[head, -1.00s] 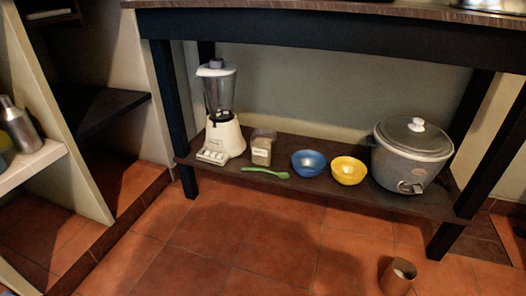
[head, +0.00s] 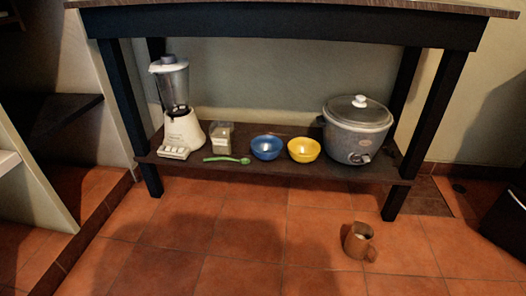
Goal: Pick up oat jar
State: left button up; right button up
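The oat jar (head: 221,138) is a small clear jar with beige contents and a pale label. It stands upright on the low dark shelf (head: 232,170), just right of the white blender (head: 181,118) and behind the green spoon (head: 227,160). A blue bowl (head: 266,148) is to its right. The label is too small to read. Neither of my grippers is in the head view.
A yellow bowl (head: 304,150) and a grey lidded cooker (head: 357,128) stand farther right on the shelf. Dark table legs flank the shelf. A brown mug (head: 357,239) is on the tiled floor at the front right. The floor before the shelf is otherwise clear.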

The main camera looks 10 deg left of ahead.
aim_at(222, 134)
jog(key=i+j, duration=0.2)
jog(key=i, duration=0.3)
jog(key=i+j, duration=0.15)
jog(key=i, duration=0.35)
jog(key=i+j, duration=0.2)
jog(key=i, duration=0.3)
jog(key=u, duration=0.05)
